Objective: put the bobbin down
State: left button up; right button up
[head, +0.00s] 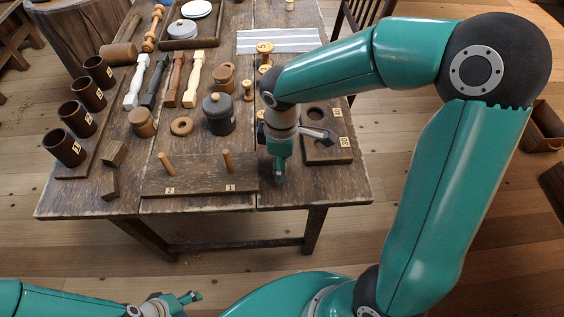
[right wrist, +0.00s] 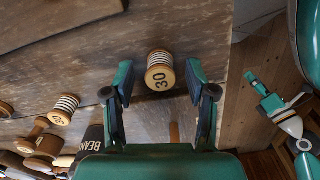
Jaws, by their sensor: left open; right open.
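A bobbin marked 30 (right wrist: 160,72), with a wooden end and dark-and-white striped winding, is on the bare table top in the right wrist view. My right gripper (right wrist: 160,80) is open, one finger on each side of it, with gaps showing. In the head view my right gripper (head: 280,178) points down near the table's front edge, and I cannot make out the bobbin there. My left gripper (head: 185,300) is open, low in front of the table and away from everything on it; it also shows in the right wrist view (right wrist: 278,102).
A two-peg board (head: 200,185) lies left of my right gripper, and a board with round holes (head: 318,153) lies to its right. A dark lidded pot (head: 218,113) and other spools (head: 247,90) stand behind. The front right corner is clear.

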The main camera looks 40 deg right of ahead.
notch_tip(320, 180, up, 11)
jog(key=p, duration=0.1)
jog(key=shift+p, duration=0.35)
dwell(0.3)
